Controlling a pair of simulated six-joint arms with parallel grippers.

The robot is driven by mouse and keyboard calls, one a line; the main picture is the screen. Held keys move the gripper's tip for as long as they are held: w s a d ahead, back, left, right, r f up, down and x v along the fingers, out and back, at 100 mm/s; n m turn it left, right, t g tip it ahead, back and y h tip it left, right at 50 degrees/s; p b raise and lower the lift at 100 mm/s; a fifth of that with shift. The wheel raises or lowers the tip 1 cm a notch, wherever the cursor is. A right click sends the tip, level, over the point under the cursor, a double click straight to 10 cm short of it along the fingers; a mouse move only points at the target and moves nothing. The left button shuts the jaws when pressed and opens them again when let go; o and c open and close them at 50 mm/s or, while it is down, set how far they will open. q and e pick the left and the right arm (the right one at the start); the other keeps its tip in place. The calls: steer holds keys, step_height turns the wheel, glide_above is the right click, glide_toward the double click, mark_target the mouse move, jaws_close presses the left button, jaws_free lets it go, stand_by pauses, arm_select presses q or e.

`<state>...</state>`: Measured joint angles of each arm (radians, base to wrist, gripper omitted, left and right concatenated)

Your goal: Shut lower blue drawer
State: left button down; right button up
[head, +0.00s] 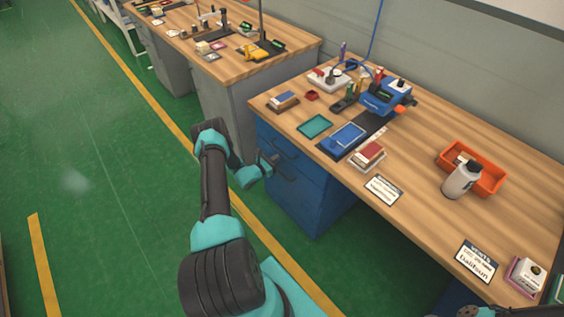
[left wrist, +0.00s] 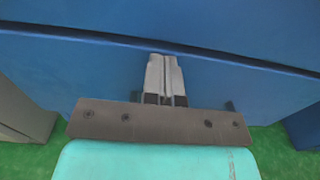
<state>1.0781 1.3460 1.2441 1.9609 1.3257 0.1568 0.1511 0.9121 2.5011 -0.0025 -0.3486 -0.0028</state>
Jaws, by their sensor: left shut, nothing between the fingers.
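The blue drawer cabinet stands under the left end of the wooden workbench. Its lower blue drawer (head: 292,199) is below an upper drawer (head: 268,139) with a dark handle. In the left wrist view the lower drawer's front (left wrist: 235,88) fills the middle, under a dark seam. My left gripper (head: 274,160) is shut and empty, with its fingertips (left wrist: 164,62) at the lower drawer's front, just below the seam. I cannot tell if they touch it. Any gap behind the drawer front is too small to tell. My right gripper is not in view.
The workbench (head: 420,135) carries a blue device (head: 387,97), an orange bin (head: 486,178), a grey-white bottle (head: 461,180) and small boxes. A second bench (head: 285,42) stands behind to the left. Green floor with yellow lines is open at left.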

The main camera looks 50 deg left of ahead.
arm_select(q)
steer(key=shift+w+a+r, duration=0.1)
steer(key=shift+w+a, duration=0.05)
steer(key=shift+w, duration=0.2)
steer(key=shift+s, duration=0.1)
steer(key=s, duration=1.4)
steer(key=shift+s+a, duration=0.25)
steer(key=shift+a, duration=0.05)
